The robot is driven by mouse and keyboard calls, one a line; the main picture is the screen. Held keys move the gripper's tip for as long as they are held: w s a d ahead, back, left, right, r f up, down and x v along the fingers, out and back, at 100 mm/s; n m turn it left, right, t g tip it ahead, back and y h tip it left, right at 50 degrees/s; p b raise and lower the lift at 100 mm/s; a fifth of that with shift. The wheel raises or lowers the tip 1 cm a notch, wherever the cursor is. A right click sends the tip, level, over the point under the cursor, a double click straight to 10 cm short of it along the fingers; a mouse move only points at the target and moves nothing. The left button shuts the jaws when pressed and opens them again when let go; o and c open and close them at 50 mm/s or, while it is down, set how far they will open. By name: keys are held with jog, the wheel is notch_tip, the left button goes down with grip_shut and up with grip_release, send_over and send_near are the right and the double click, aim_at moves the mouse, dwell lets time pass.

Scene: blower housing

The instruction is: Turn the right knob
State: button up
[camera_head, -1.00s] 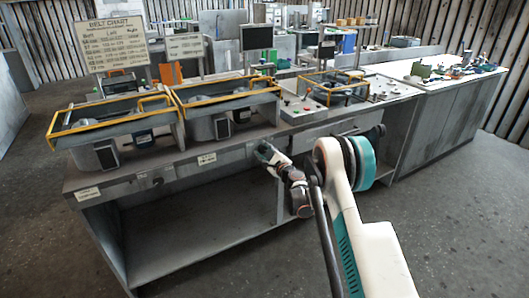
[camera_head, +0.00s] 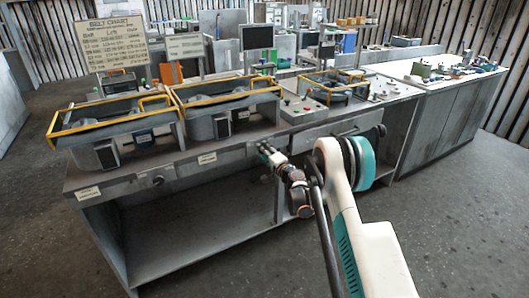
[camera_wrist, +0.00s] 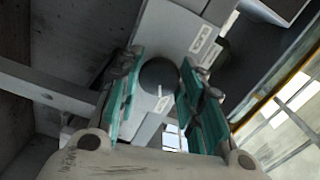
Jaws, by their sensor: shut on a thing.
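The right knob (camera_wrist: 158,74) is a dark round knob on the grey front panel, between my fingers in the wrist view. My gripper (camera_wrist: 160,70) has teal finger pads, one on each side of the knob, and is shut on it. In the head view my gripper (camera_head: 264,149) reaches the bench's front panel, right of the second small label. It hides the right knob there. The left knob (camera_head: 157,181) is dark and sits on the same panel, further left, with nothing touching it.
The grey bench (camera_head: 130,185) has an open shelf below. Two yellow-railed blower housings (camera_head: 115,125) (camera_head: 228,110) stand on top at the left. A control panel (camera_head: 300,108) with red buttons lies to their right. The floor in front is clear.

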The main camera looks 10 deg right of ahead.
jog(key=shift+f+n, duration=0.15)
jog(key=shift+n, duration=1.05)
jog(key=o, duration=1.1)
jog(key=shift+c, duration=0.2)
jog(key=v, duration=1.2)
